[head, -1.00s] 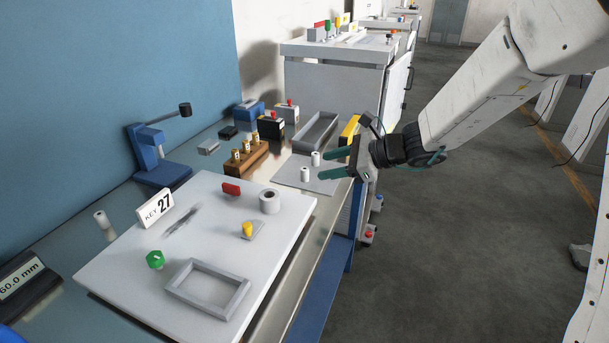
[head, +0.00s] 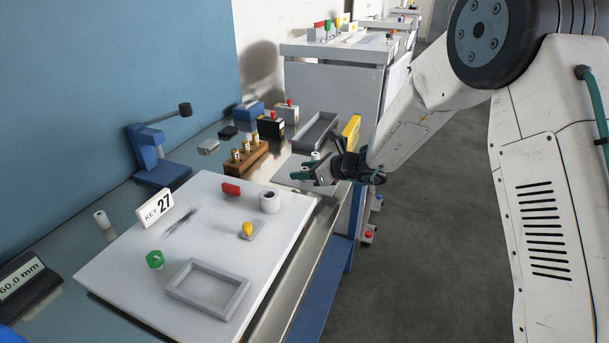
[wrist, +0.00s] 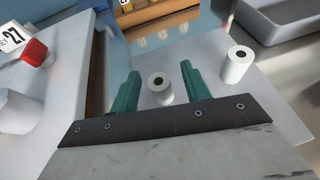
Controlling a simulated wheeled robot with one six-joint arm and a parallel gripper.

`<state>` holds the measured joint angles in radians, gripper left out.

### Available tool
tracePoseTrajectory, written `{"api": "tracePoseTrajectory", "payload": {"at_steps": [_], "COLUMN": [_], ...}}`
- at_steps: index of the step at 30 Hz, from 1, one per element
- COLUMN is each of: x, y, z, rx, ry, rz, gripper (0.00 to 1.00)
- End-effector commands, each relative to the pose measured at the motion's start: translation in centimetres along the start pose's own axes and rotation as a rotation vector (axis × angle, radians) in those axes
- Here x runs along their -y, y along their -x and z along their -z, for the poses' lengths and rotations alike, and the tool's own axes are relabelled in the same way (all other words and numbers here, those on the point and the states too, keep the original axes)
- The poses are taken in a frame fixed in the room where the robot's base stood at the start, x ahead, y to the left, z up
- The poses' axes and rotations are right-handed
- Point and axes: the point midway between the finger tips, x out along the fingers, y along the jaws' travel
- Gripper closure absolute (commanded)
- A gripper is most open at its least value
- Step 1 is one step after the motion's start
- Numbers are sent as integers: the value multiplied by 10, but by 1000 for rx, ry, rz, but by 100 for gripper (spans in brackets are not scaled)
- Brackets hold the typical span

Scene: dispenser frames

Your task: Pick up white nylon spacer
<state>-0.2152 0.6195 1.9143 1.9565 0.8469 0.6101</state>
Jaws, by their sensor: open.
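Two small white nylon spacers stand upright on a light plate (wrist: 285,100). In the wrist view, one spacer (wrist: 161,95) stands between the green fingers of my open gripper (wrist: 159,72), with a gap to each side. The other spacer (wrist: 237,65) stands outside the right finger, to its upper right. In the head view, my gripper (head: 302,173) is low over the plate, and its fingers largely hide the nearer spacer. The farther spacer's top (head: 315,155) shows just behind the gripper.
A grey tray (head: 318,132) lies behind the plate. A wooden block (head: 246,160) with brass pieces is to the left. The white board (head: 110,262) in front holds a white ring (head: 269,203), a red piece (head: 231,189) and a grey frame (head: 168,290).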

Motion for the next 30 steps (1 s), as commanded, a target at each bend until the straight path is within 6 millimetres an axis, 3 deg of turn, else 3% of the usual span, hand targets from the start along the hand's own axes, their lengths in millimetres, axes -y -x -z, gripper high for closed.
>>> {"api": "tracePoseTrajectory", "payload": {"at_steps": [6, 12, 22, 30], "x": [0, 0, 0, 0], "y": [-1, -1, 1, 20], "z": [0, 0, -5, -50], "rx": [0, 0, 1, 3], "ry": [0, 0, 3, 5], "rz": [0, 0, 0, 1], "gripper": [53, 100, 100, 100]}}
